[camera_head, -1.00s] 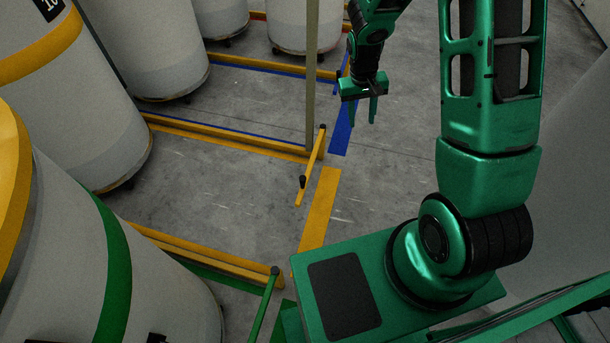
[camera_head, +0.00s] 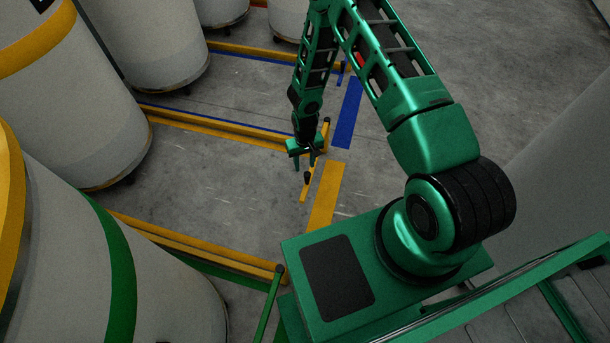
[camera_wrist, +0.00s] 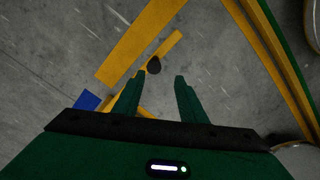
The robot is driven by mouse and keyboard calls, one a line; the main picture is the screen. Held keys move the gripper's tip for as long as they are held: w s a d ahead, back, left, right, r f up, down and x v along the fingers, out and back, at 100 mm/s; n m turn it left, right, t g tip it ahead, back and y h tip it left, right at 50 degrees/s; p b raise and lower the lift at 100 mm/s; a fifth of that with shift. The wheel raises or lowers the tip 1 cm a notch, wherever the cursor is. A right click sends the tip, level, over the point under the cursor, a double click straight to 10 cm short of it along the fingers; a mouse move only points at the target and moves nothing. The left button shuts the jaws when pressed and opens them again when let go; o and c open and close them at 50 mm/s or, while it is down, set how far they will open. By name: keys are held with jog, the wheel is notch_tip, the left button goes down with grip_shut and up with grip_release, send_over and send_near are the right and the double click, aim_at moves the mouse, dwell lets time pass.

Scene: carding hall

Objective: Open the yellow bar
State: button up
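The yellow bar (camera_head: 319,160) is short and carries a black knob (camera_head: 307,178) near its free end. It runs from the end of a yellow floor rail, across that rail's open end. My gripper (camera_head: 304,165) is above the bar, close to the knob, and hides part of the bar. In the wrist view the yellow bar (camera_wrist: 172,43) lies just beyond the fingertips. The knob (camera_wrist: 153,65) is ahead of the gap, nearer the left finger. My gripper (camera_wrist: 161,75) is open with nothing between its fingers. I cannot tell its height above the knob.
Large pale cans (camera_head: 75,95) stand at the left between yellow rails (camera_head: 225,130). A green bar (camera_head: 266,310) is at the front. A yellow floor strip (camera_head: 327,195) and a blue one (camera_head: 348,110) lie beside the bar. Floor to the right is clear.

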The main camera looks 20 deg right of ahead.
aim_at(307, 176)
jog(key=f, duration=0.3)
jog(key=d+f, duration=0.1)
jog(key=f, duration=0.6)
jog(key=shift+d+f, duration=0.15)
jog(key=shift+f, duration=0.15)
